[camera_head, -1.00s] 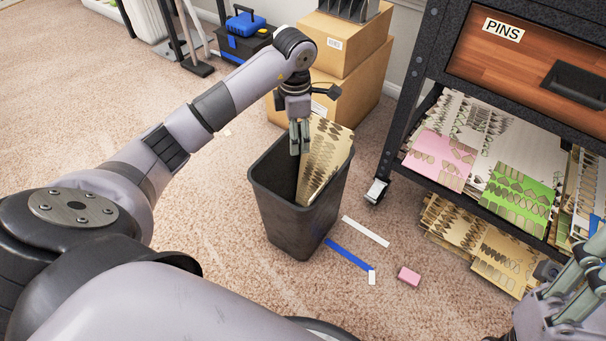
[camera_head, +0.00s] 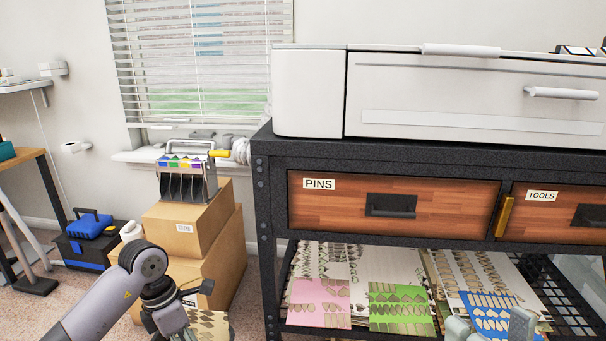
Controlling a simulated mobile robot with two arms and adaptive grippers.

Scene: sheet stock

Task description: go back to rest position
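My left arm comes in from the lower left, and my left gripper (camera_head: 177,333) hangs at the bottom edge with its fingertips cut off, so its opening cannot be told. A patterned tan sheet (camera_head: 212,325) shows just right of it, cut by the frame edge; the bin is out of view. My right gripper (camera_head: 490,328) pokes up at the bottom edge in front of the lower shelf. Its two fingers stand apart with nothing seen between them.
A black-framed cabinet (camera_head: 390,148) has PINS and TOOLS drawers. Below, a shelf carries several cut sheets, including pink (camera_head: 318,302), green (camera_head: 400,308) and blue (camera_head: 497,312). Cardboard boxes (camera_head: 190,225) and a blue-lidded toolbox (camera_head: 90,228) stand left.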

